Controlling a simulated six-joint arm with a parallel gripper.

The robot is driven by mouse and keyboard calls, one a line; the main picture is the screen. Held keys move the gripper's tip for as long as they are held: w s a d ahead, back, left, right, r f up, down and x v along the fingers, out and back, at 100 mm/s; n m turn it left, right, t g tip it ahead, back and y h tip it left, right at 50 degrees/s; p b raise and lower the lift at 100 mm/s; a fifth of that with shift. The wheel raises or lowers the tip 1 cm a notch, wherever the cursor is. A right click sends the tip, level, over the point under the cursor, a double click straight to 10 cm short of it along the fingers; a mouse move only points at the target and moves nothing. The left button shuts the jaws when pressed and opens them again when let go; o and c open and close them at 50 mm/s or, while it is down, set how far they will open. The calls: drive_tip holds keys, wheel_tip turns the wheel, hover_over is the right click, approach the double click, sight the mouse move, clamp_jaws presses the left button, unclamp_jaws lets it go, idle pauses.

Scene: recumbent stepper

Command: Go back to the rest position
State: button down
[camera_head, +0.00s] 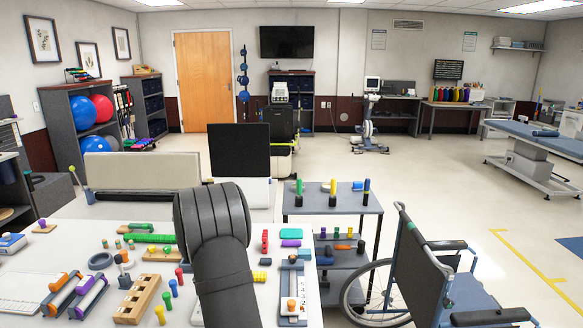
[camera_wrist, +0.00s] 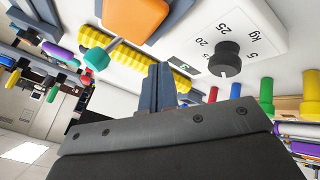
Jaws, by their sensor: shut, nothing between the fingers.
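My gripper (camera_wrist: 160,72) shows in the wrist view as two dark blue-grey fingers pressed together, with nothing between them. Beyond the fingers is a white scale box with a black knob (camera_wrist: 223,62), kg numbers around it and a small green display.
Around my arm, the table holds a wooden peg block (camera_head: 137,299), a green ribbed bar (camera_head: 153,238), coloured pegs and a dark ring (camera_head: 100,261). A grey cart (camera_head: 333,205) and a wheelchair (camera_head: 425,270) stand to the right. Open floor lies beyond.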

drive_tip(key=shift+s+a+r, duration=0.15)
drive_tip(key=shift+s+a, duration=0.2)
drive_tip(key=shift+s, duration=0.2)
drive_tip(key=shift+s+a+r, duration=0.1)
drive_tip(key=shift+s+a, duration=0.2)
drive_tip(key=shift+s, duration=0.25)
drive_tip(key=v, duration=0.9)
drive_tip(key=w+a+r+m+g+h, duration=0.1)
drive_tip(key=w+r+m, duration=0.2)
drive_tip(key=m, duration=0.5)
drive_tip(key=w+a+r+m+g+h, duration=0.1)
drive_tip(key=w+r+m+h, duration=0.1)
drive_tip(key=r+m, duration=0.4)
drive_tip(key=shift+w+m+g+h, duration=0.3)
drive_tip(key=shift+w+m+g, duration=0.15)
drive_tip(key=shift+m, duration=0.55)
